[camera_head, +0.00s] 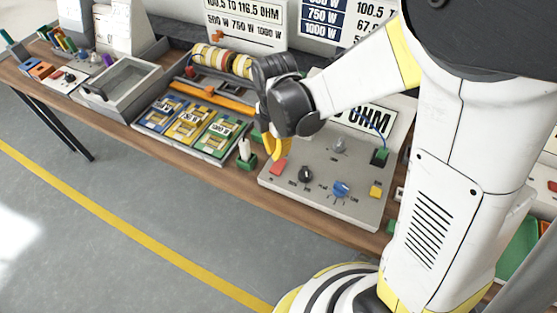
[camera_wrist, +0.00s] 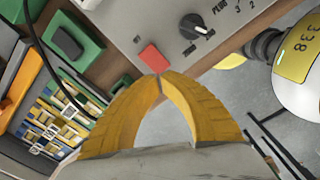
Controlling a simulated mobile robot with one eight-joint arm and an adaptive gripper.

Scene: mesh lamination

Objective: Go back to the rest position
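My gripper (camera_head: 275,155) hangs over the left part of the grey control panel (camera_head: 325,208) on the bench, beside a red button (camera_head: 280,168). In the wrist view, the two yellow fingers of my gripper (camera_wrist: 161,76) curve together and meet at their tips. An open gap shows between them lower down, with only grey floor behind it. The tips overlap the edge of the red button (camera_wrist: 152,58) in that view; I cannot tell whether they touch it. I see nothing held. My white arm reaches in from the right of the head view.
The panel carries a black knob (camera_head: 306,174), a blue knob (camera_head: 341,188) and a yellow button (camera_head: 376,191). A green block with a white plug (camera_head: 245,152) stands left of it. Further left are a component tray (camera_head: 190,125) and a grey bin (camera_head: 122,88). Floor in front is clear.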

